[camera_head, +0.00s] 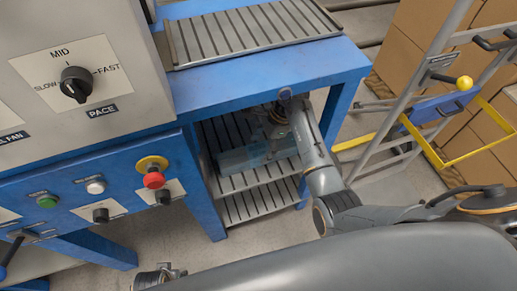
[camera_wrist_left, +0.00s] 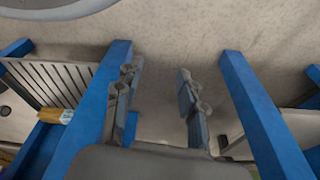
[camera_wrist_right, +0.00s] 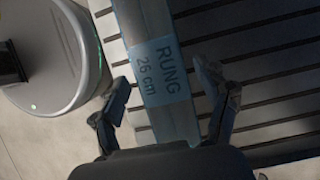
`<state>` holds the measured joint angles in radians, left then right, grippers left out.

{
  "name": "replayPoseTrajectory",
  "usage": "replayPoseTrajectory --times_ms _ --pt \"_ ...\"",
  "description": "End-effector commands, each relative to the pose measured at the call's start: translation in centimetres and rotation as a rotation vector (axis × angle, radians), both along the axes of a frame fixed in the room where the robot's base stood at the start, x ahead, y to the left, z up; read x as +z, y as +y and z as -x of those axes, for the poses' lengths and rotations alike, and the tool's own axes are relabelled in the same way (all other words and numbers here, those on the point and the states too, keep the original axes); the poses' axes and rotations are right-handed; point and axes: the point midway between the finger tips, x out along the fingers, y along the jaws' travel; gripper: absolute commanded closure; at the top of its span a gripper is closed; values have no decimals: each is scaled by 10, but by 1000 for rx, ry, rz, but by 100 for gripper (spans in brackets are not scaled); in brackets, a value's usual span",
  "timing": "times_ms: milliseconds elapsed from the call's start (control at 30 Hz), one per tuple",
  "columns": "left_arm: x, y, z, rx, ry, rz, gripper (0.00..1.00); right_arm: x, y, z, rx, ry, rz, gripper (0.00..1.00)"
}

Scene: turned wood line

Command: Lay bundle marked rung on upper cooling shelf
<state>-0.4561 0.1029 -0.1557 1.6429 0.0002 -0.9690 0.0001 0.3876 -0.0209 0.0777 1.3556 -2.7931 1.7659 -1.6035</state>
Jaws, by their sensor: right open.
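The bundle marked RUNG (camera_wrist_right: 160,75) is a long, translucent blue-wrapped pack with a "RUNG 26 cm" label. In the right wrist view it lies on dark-gapped slats between my right gripper's (camera_wrist_right: 165,78) two spread fingers. In the head view the bundle (camera_head: 242,157) lies on the upper cooling shelf (camera_head: 270,175), inside the blue frame. My right gripper (camera_head: 268,132) is over it, partly hidden by my arm and the shade. My left gripper (camera_wrist_left: 158,78) is open and empty above bare floor; only a bit of it (camera_head: 160,276) shows at the head view's bottom edge.
A lower slatted shelf (camera_head: 258,204) is below, with nothing visible on it. The blue table edge (camera_head: 270,80) overhangs the shelves. A control panel (camera_head: 100,195) with knobs stands left. A grey trolley with yellow bars (camera_head: 455,155) and cardboard boxes (camera_head: 420,40) stand right.

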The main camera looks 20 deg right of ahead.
Motion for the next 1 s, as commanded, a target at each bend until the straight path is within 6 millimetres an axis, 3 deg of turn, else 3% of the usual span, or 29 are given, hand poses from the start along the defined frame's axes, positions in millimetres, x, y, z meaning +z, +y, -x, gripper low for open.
replayPoseTrajectory --times_ms 100,333,1000 --pt "-10 0 5 -1 6 0 60 22 -10 -1 0 -2 5 25" --pt "-23 1 12 -3 13 -1 60 46 -19 -1 0 0 2 25" --pt "-25 1 14 -3 14 0 60 48 -20 0 0 1 0 25"
